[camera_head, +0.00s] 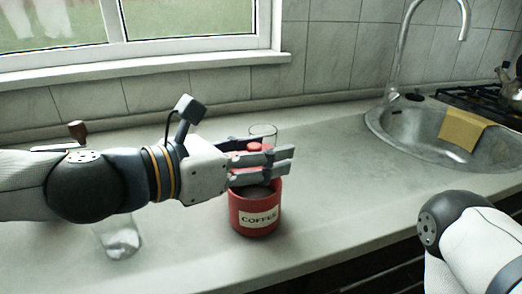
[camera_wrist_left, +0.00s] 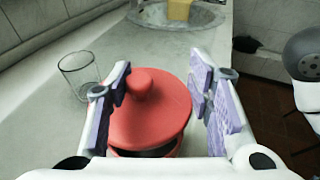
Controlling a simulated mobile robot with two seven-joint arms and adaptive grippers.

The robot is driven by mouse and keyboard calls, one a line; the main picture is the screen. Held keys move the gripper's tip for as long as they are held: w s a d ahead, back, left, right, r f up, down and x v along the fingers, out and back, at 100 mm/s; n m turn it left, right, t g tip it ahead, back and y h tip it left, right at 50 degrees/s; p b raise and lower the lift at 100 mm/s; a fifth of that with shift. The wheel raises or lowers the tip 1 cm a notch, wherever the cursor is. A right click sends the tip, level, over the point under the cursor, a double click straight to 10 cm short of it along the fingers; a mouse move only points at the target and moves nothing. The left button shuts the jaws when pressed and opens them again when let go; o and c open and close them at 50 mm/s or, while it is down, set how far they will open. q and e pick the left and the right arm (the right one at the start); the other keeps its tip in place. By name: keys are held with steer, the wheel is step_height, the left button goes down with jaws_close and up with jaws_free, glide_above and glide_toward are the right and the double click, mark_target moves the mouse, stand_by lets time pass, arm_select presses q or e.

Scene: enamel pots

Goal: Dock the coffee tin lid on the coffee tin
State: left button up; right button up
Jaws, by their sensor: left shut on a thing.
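The red coffee tin (camera_head: 256,217) with its white COFFEE label stands upright on the counter, its dark open mouth showing. The red coffee tin lid (camera_wrist_left: 155,115), round with a knob on top, is between the fingers of my left gripper (camera_head: 268,160). My left gripper is shut on the lid and holds it over the tin; in the head view the fingers hide much of the lid. The wrist view shows part of the tin's rim (camera_wrist_left: 130,153) under the lid, with a dark gap between. My right gripper is out of view.
A clear drinking glass (camera_head: 263,131) stands close behind the tin. A glass jar (camera_head: 121,240) stands under my left arm. A wooden knob (camera_head: 78,130) shows behind that arm. The sink (camera_head: 390,128) with a yellow cloth (camera_head: 462,131) is at right. Counter between tin and sink is clear.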

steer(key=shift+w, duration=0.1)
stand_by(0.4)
arm_select(q)
steer(key=o, duration=0.8)
steer(key=shift+o, duration=0.2)
steer(key=shift+s+a+r, duration=0.15)
steer(key=shift+s+a, duration=0.1)
steer(key=shift+a, duration=0.1)
steer(key=p+v, duration=0.3)
steer(key=v, duration=0.7)
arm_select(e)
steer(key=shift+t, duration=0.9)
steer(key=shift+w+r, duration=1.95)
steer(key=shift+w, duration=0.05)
arm_select(q)
steer(key=shift+a, duration=0.1)
